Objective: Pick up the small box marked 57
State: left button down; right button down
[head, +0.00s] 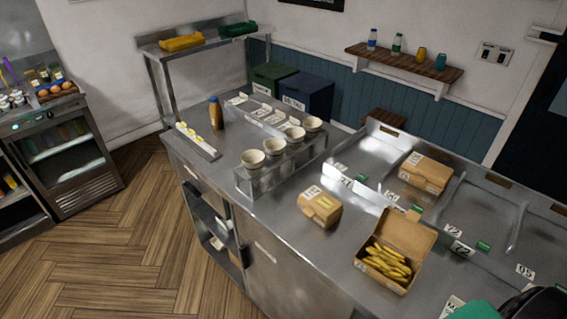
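A small closed brown cardboard box (320,210) sits on the steel counter, left of the open box. It carries a white label, too small to read for sure. A second closed brown box (425,176) lies farther back in a steel bay, also with an unreadable white label. An open brown box (396,245) full of yellow fries stands near the front edge. I cannot tell which box is marked 57. Neither of my grippers shows in the head view.
A rack of paper cups (284,164) stands left of the closed box, with a sauce bottle (215,113) beyond. Steel dividers (450,200) split the right counter into bays with number tags. A dark and green shape (520,305) fills the bottom right corner.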

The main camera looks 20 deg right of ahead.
aim_at(320, 221)
jog(key=i+z, duration=0.1)
jog(key=z, duration=1.2)
